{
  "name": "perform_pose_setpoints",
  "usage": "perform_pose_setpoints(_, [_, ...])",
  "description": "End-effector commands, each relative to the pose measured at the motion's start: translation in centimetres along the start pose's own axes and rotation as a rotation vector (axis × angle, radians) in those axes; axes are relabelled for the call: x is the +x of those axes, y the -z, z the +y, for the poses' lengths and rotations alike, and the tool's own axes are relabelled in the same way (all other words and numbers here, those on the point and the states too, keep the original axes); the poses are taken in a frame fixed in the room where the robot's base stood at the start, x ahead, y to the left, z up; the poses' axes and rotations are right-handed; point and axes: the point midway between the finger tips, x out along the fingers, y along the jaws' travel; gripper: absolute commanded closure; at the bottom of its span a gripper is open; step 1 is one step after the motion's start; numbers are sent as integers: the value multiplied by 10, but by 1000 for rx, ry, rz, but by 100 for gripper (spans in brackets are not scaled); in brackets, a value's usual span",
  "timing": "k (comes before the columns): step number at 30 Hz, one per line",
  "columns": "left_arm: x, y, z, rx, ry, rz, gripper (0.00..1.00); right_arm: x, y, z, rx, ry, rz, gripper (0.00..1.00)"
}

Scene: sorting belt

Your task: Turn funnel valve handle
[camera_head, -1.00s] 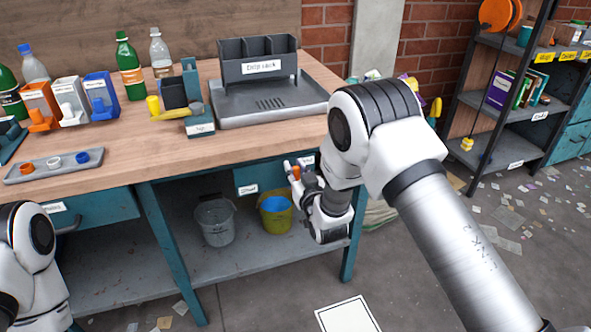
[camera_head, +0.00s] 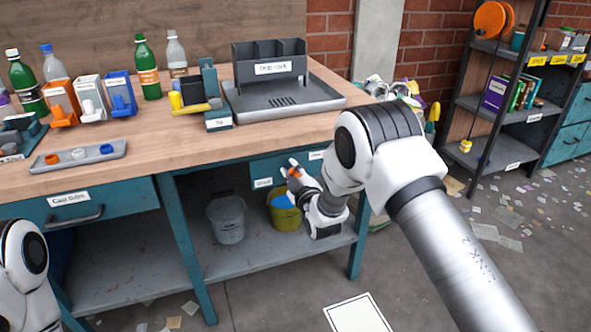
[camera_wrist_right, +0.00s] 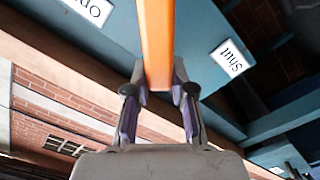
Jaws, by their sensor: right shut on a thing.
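The valve handle is an orange bar (camera_wrist_right: 157,45) in the right wrist view, running up from between my fingers. A white "Open" label (camera_wrist_right: 88,10) lies to its left and a "Shut" label (camera_wrist_right: 231,58) to its right, on the teal panel. In the head view a bit of orange handle (camera_head: 295,172) shows at the bench front, between the "Shut" label (camera_head: 263,183) and the "Open" label (camera_head: 316,155). My right gripper (camera_wrist_right: 158,82) is shut on the handle. In the head view this gripper (camera_head: 292,168) is small and partly hidden by my arm. My left gripper is out of view.
The wooden bench (camera_head: 190,135) carries bottles, coloured holders, a cap tray (camera_head: 115,148) and a grey rack (camera_head: 268,68). A grey bucket (camera_head: 227,218) and a yellow bucket (camera_head: 284,217) stand on the lower shelf. A shelving unit (camera_head: 468,112) stands at the right.

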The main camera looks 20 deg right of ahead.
Motion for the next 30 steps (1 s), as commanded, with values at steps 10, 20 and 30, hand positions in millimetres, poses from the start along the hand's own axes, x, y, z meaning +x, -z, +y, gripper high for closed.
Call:
perform_pose_setpoints(10, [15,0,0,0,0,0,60,0,-5,-28,-328,0,2,100])
perform_pose_setpoints(20, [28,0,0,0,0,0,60,0,-16,-47,-615,1,1,100])
perform_pose_setpoints(30, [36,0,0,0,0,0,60,0,-23,-56,-788,1,1,100])
